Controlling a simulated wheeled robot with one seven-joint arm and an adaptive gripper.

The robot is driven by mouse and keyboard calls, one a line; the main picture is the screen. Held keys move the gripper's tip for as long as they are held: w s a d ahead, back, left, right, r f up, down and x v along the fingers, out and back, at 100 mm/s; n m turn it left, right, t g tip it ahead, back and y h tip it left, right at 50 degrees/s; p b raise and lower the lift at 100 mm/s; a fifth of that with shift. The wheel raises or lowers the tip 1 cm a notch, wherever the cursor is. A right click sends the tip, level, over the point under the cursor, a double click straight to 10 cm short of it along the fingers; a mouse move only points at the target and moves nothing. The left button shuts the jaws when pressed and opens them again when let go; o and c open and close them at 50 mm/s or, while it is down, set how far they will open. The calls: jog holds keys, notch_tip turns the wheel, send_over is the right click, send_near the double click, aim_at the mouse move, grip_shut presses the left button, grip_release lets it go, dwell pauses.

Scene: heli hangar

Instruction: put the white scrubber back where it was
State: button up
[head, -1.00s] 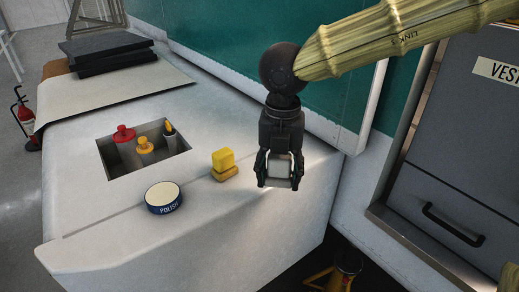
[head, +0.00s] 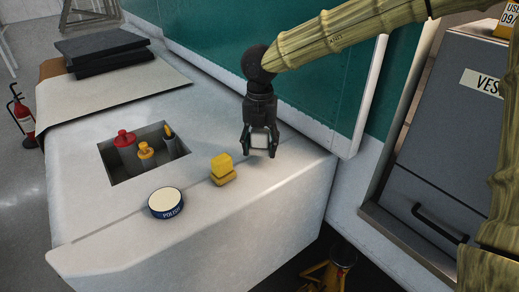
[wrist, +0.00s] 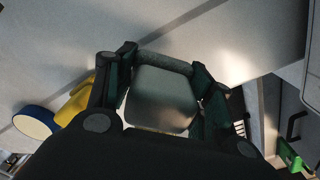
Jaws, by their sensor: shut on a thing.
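My gripper (head: 259,148) is shut on the white scrubber (head: 260,138), a pale block between its fingers. It is over the right part of the white surface (head: 245,205), to the right of a yellow two-part block (head: 223,170). In the wrist view the scrubber (wrist: 162,98) sits between both fingers and looks grey in shadow. I cannot tell whether its underside touches the surface.
A round polish tin (head: 165,203) stands left of the yellow block. A recess (head: 122,178) holds red-topped, orange-topped and yellow-tipped items. Dark pads (head: 103,55) lie on a sheet at the back left. A grey cabinet (head: 445,135) stands at the right.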

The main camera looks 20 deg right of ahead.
aim_at(259, 160)
jog(key=shift+w+r, duration=0.1)
jog(key=shift+w, duration=0.3)
jog(key=shift+f+p, duration=1)
jog(key=shift+f, duration=0.85)
jog(key=shift+f, duration=0.15)
jog(key=o, duration=1.1)
jog(key=shift+o, duration=0.2)
notch_tip(259, 160, up, 12)
jog(key=b, duration=0.3)
